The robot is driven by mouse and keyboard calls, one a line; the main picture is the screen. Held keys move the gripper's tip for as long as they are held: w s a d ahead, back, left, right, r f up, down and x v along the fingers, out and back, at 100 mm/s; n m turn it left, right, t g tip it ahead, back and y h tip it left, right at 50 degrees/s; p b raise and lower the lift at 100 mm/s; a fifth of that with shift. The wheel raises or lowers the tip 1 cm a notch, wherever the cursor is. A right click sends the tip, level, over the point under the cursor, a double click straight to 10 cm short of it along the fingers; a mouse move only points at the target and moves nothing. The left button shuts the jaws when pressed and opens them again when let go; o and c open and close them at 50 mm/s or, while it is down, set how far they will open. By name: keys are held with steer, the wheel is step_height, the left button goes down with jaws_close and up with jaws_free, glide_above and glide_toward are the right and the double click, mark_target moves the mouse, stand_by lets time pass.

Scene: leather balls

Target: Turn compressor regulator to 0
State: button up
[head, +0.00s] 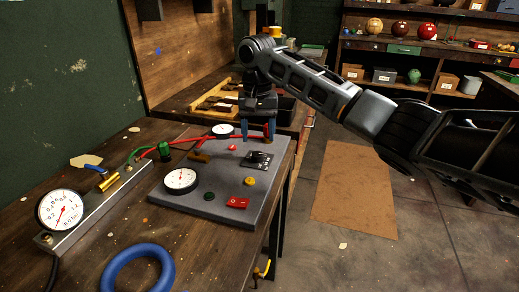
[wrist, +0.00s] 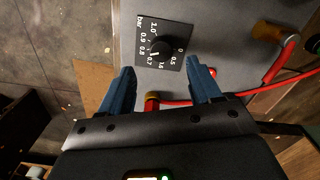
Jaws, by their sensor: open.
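The regulator is a small black knob (wrist: 159,49) on a square black plate (wrist: 176,28) with a white "bar" scale that includes 0. A pale mark on the knob seems to point toward the 0.7–0.8 side, but it is small. In the head view the regulator (head: 257,160) sits on the grey panel (head: 215,205). My gripper (head: 257,134) is above the panel's far part, behind the knob in that view. In the wrist view my gripper (wrist: 163,66) has its two blue fingers apart, with nothing between the tips; the knob lies just beyond them.
The panel carries two dial gauges (head: 181,180) (head: 222,130), a yellow button (head: 249,181), a red switch (head: 238,203) and a red hose (head: 190,140). A larger gauge (head: 61,211) stands at left. A blue ring (head: 137,248) lies on the bench in front.

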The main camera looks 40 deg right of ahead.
mark_target(258, 154)
step_height(258, 154, down, 6)
stand_by(0.4)
steer(key=c, duration=1)
